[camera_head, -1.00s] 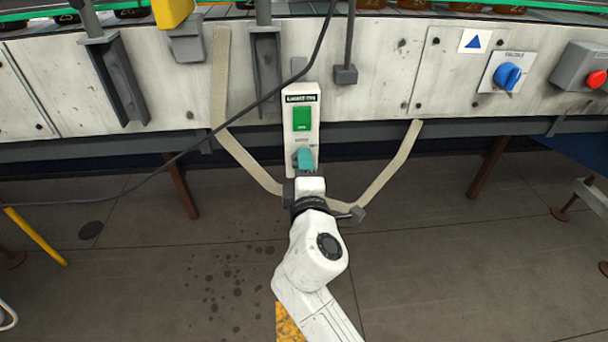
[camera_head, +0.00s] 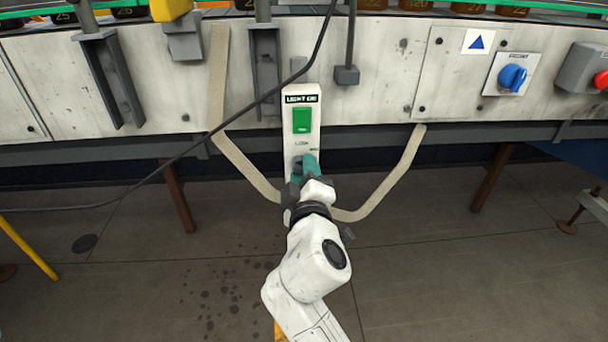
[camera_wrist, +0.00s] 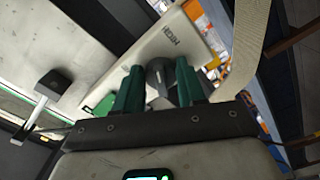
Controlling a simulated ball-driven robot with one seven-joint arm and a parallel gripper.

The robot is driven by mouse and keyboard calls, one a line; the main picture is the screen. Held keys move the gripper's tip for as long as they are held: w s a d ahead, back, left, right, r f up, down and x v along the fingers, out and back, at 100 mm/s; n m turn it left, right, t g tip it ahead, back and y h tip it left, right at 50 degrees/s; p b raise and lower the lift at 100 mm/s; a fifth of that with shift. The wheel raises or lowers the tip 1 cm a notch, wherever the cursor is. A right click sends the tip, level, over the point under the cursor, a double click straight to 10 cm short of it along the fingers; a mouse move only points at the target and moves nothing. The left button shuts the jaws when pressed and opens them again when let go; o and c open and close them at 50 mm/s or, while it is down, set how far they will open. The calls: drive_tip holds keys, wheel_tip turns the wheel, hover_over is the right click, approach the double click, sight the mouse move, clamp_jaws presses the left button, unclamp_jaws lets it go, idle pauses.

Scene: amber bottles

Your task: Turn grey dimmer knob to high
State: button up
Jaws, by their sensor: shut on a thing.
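The grey dimmer knob (camera_wrist: 158,78) shows between the two teal fingers of my gripper (camera_wrist: 157,88) in the wrist view. My gripper is shut on it. In the head view my gripper (camera_head: 306,168) is at the lower part of the white switch panel (camera_head: 312,136), and its fingers hide most of the knob. The panel has a green switch (camera_head: 302,120) and a dark label reading "LIGHT ON" above it. In the wrist view the word "HIGH" shows on the panel beyond the knob.
A tan strap (camera_head: 240,165) loops below and around the panel. A black cable (camera_head: 230,125) crosses in front of the machine. A blue knob (camera_head: 512,77) and a red button (camera_head: 600,79) sit at the right. The floor below is mostly clear.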

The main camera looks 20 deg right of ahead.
drive_tip(key=shift+f, duration=0.15)
drive_tip(key=o, duration=1)
drive_tip(key=shift+s, duration=0.1)
drive_tip(key=p+v, duration=0.1)
drive_tip(key=v, duration=0.9)
drive_tip(key=shift+s+a+p, duration=0.1)
drive_tip(key=shift+s+p, duration=0.2)
drive_tip(key=shift+p, duration=0.05)
